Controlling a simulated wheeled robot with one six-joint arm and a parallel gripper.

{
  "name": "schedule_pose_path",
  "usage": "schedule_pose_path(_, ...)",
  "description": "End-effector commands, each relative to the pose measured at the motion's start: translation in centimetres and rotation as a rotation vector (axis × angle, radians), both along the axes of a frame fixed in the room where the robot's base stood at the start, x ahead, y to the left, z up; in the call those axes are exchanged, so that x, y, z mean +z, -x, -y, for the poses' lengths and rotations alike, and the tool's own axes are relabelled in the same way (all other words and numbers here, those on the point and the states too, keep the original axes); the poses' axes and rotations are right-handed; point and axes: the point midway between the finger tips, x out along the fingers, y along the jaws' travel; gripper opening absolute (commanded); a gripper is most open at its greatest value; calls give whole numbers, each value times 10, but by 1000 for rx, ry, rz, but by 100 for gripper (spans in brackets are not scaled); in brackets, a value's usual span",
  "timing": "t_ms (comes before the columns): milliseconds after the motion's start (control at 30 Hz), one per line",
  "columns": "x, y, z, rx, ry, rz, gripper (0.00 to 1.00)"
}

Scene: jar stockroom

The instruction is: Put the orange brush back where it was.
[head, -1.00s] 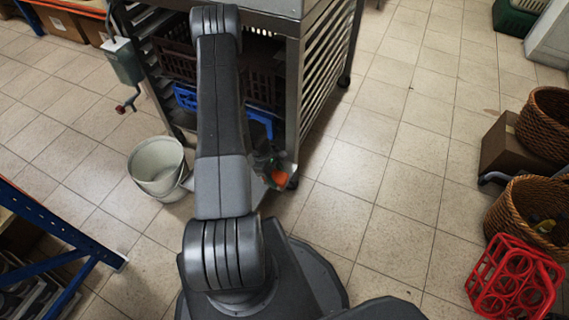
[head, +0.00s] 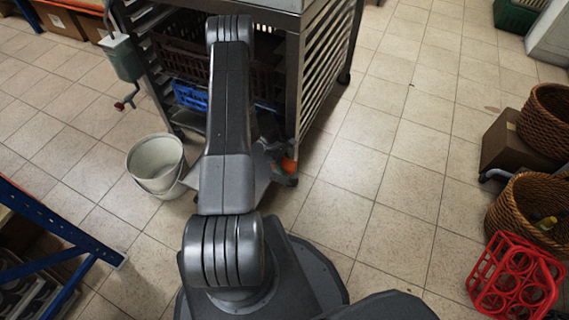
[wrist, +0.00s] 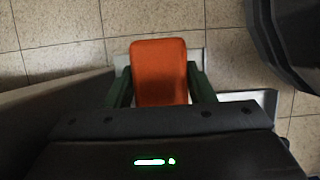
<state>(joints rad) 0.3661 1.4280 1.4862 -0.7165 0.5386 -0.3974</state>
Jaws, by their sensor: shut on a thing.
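The orange brush (wrist: 159,72) sits between the two dark green fingers of my gripper (wrist: 160,88) in the wrist view, and the jaws are shut on it. A pale flat surface with a light edge shows behind it; I cannot tell whether the brush touches that surface. In the head view a small orange part of the brush (head: 289,166) shows at the lower front corner of the metal rack (head: 294,75). My arm hides much of the gripper there.
The rack holds dark crates and a blue crate (head: 190,97). A whitish bucket (head: 155,165) stands on the floor at left, near a blue shelf frame (head: 60,225). Wicker baskets (head: 530,215) and a red bottle carrier (head: 515,280) stand at right. The tiled floor between is clear.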

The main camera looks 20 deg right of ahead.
Motion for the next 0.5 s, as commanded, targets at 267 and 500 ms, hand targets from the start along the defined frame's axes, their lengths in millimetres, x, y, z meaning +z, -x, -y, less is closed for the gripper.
schedule_pose_path(267, -3, 0, 0, 0, 0, 0, 70)
schedule_pose_path(500, -2, 0, 0, 0, 0, 0, 70)
